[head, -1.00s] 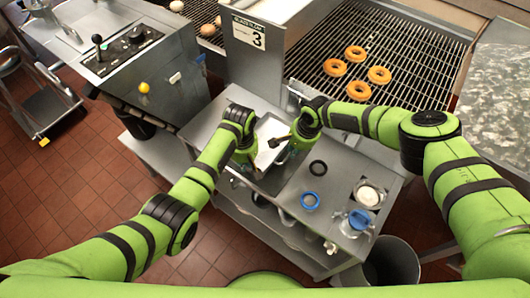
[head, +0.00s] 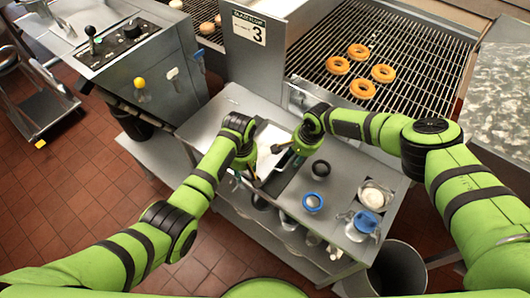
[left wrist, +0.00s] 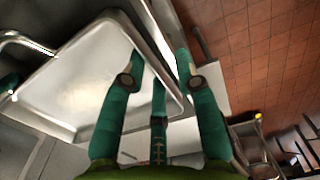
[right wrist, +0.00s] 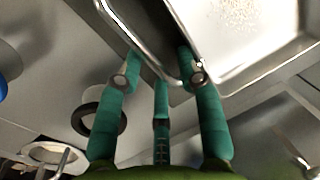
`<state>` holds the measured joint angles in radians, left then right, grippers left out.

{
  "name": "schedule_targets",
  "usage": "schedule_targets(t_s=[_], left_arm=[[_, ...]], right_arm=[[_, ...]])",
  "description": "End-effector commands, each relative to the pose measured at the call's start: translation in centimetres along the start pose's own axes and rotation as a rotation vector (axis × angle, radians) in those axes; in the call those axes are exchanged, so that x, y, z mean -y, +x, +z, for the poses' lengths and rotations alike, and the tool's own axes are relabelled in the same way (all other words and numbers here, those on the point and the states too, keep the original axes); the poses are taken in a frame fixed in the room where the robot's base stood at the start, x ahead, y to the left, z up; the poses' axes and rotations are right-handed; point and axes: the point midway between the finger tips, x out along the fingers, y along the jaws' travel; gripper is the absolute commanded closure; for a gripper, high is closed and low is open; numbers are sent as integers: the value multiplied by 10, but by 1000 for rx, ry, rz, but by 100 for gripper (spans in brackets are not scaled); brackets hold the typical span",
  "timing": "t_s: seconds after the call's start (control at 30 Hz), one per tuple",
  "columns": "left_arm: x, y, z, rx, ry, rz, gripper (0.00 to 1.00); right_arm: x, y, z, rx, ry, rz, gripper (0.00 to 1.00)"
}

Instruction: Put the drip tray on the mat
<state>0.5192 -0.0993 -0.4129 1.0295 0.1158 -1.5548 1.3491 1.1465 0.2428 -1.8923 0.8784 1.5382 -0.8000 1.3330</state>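The drip tray (head: 266,138) is a shallow, pale metal tray on the grey worktop, partly hidden by my grippers. In the left wrist view the tray (left wrist: 75,75) shows its bright floor and raised rim. My left gripper (left wrist: 160,58) has its fingers apart, one over the tray's inside and one outside its wall. My right gripper (right wrist: 159,58) also has its fingers apart, at a tray edge beside a dark, chrome-rimmed area. The pale tray floor (right wrist: 245,35) lies right of it. I cannot tell whether any finger touches. I cannot pick out the mat with certainty.
A black-rimmed cup (head: 320,168), a blue-rimmed cup (head: 312,202) and a blue-lidded jar (head: 362,222) stand on the worktop right of the grippers. Several doughnuts (head: 358,51) lie on the wire rack behind. A bin (head: 398,270) stands at the right front.

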Motion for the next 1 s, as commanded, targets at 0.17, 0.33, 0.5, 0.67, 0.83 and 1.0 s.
schedule_targets(t_s=[0.17,0.33,0.5,0.67,0.83,1.0], left_arm=[[-2,-1,1,2,2,6,69],[-4,-10,2,2,2,10,69],[-3,-35,1,0,2,11,69],[-2,-60,1,1,1,8,69],[-2,-76,1,1,1,5,69],[-1,-81,1,1,1,3,69]], right_arm=[[2,0,4,6,-3,-3,62],[3,1,5,8,-4,-4,62],[3,1,6,9,-4,-5,62],[3,1,6,10,-4,-5,62],[3,1,6,10,-4,-5,62],[3,-4,6,11,-5,-6,62]])
